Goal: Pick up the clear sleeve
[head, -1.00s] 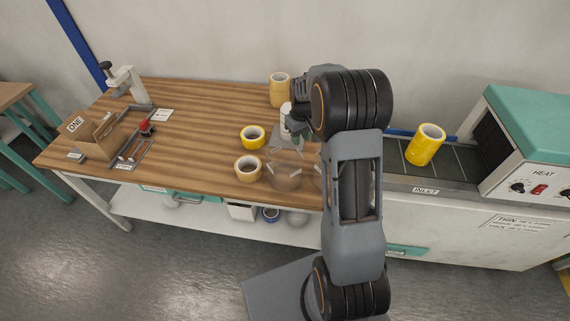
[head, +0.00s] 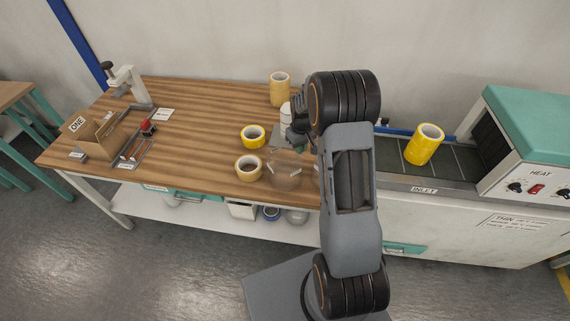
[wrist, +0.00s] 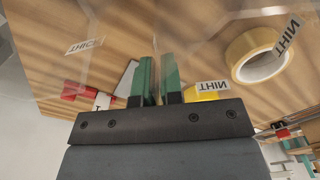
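A clear sleeve (head: 286,174) with small pale labels stands on the wooden bench, just right of a tan-rimmed roll. Its outline is faint, and part of another clear shape shows at the edge of my arm. My gripper (wrist: 158,66) has two green fingers close together with a narrow gap. I cannot tell whether film is between them. In the head view my gripper is mostly hidden by my arm, above the bench near the sleeve.
A tan-rimmed roll (head: 248,168), a yellow roll (head: 253,136), a taller tan roll (head: 280,89) and a white cylinder (head: 286,117) stand near the sleeve. A large yellow roll (head: 424,144) sits on the inlet conveyor before the heater (head: 530,130). The bench's left middle is clear.

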